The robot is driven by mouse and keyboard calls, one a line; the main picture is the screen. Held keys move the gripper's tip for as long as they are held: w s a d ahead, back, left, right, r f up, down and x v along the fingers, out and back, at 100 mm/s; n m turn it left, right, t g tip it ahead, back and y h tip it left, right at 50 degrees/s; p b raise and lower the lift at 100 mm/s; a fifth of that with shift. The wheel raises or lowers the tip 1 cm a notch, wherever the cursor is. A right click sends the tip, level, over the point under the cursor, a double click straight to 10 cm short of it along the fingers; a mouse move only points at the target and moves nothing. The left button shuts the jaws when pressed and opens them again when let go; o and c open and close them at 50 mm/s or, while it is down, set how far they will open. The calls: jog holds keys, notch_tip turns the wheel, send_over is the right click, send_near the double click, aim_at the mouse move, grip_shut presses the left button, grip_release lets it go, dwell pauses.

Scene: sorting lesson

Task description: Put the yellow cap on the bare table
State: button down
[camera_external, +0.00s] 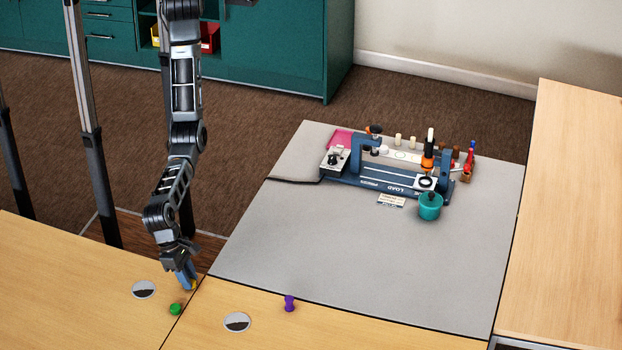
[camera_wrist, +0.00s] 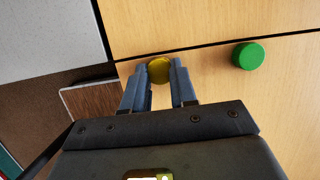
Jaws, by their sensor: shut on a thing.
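The yellow cap (camera_wrist: 159,70) is between the two blue-grey fingers of my gripper (camera_wrist: 160,86) in the wrist view, and the fingers are shut on it. In the external view my gripper (camera_external: 187,276) points down at the wooden table (camera_external: 80,265), near its far edge, with a bit of the yellow cap (camera_external: 194,285) showing beside a finger. The fingers hide most of the cap there. I cannot tell whether the cap touches the wood or is slightly above it.
A green cap (camera_external: 176,309) lies close by on the wood. Two round discs (camera_external: 143,289) (camera_external: 237,322) are set in the tabletop. A purple peg-like piece (camera_external: 289,303) stands to the right. A grey mat (camera_external: 330,240) bears a blue fixture (camera_external: 385,180) and a teal pot (camera_external: 430,206).

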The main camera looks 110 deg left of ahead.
jog(key=shift+f, duration=0.1)
jog(key=c, duration=0.9)
grip_release()
